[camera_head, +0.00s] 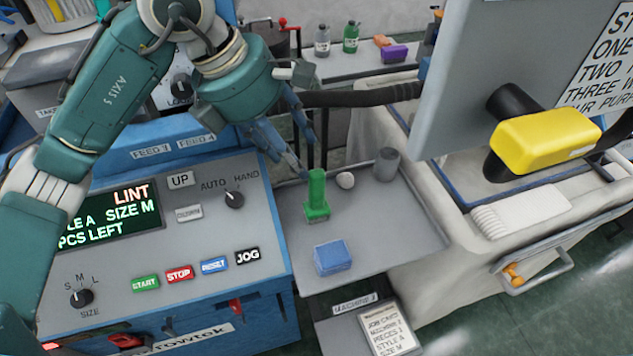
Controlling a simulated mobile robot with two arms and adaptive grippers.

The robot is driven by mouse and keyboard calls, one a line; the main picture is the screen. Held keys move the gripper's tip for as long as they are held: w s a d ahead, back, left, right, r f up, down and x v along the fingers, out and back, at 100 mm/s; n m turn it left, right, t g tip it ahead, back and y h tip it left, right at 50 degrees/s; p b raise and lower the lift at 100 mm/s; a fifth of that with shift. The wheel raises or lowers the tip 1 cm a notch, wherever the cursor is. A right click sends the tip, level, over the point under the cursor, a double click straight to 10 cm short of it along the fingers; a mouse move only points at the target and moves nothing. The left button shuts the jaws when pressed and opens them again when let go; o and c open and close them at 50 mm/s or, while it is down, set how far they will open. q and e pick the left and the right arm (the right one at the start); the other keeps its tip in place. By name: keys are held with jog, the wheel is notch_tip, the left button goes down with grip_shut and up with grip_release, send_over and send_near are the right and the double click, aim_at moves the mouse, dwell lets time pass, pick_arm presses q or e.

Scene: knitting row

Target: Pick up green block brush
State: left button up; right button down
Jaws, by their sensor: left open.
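The green block brush (317,196) stands upright on a grey tray (405,232) beside the control panel, its handle up and its wider part on the tray. My left gripper (297,150) is open, its blue-grey fingers pointing down just above and a little to the left of the top of the handle. Nothing is between the fingers, and whether a fingertip touches the handle I cannot tell. My right gripper is not in view.
The control panel (220,235) borders the tray on the left. A grey board with a yellow handle (545,139) rises at the right.

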aim_at(315, 182)
pick_arm(q)
jog(key=p+x, duration=0.1)
jog(key=x, duration=0.1)
jog(key=p+x, duration=0.1)
jog(key=x, duration=0.2)
jog(key=s+x, duration=0.1)
jog(key=x, duration=0.2)
jog(key=shift+d+f+p, duration=0.15)
jog(key=shift+d+p, duration=0.2)
jog(key=shift+p, duration=0.05)
jog(key=shift+w+d+f, duration=0.1)
jog(key=shift+d+f, duration=0.05)
jog(key=shift+f, duration=0.35)
jog(key=c, duration=0.8)
grip_shut()
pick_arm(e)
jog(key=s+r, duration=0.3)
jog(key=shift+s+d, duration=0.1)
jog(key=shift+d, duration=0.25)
